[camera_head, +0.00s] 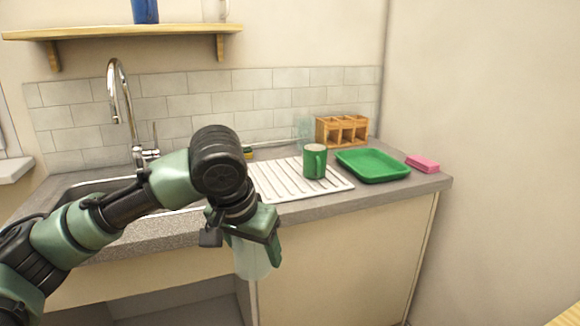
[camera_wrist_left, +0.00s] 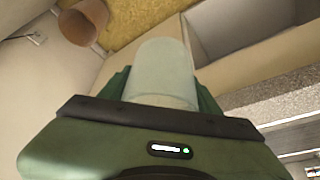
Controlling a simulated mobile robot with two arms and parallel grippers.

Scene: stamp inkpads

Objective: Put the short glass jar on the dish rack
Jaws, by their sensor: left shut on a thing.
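My left gripper (camera_head: 256,236) is shut on a pale, see-through glass jar (camera_head: 253,262), in front of the counter's edge and below its top. In the left wrist view the jar (camera_wrist_left: 166,72) stands out between the two green fingers of the gripper (camera_wrist_left: 165,90). The white ribbed dish rack (camera_head: 281,185) lies on the counter, up and to the right of the gripper. A green mug (camera_head: 314,161) stands on the rack's right part. My right gripper does not show.
A green tray (camera_head: 372,165), a pink sponge (camera_head: 422,163) and a wooden compartment box (camera_head: 341,130) are right of or behind the rack. A clear glass item (camera_head: 303,127) stands behind the mug. The sink (camera_head: 95,187) and tap (camera_head: 122,105) are at left. The rack's left and middle are bare.

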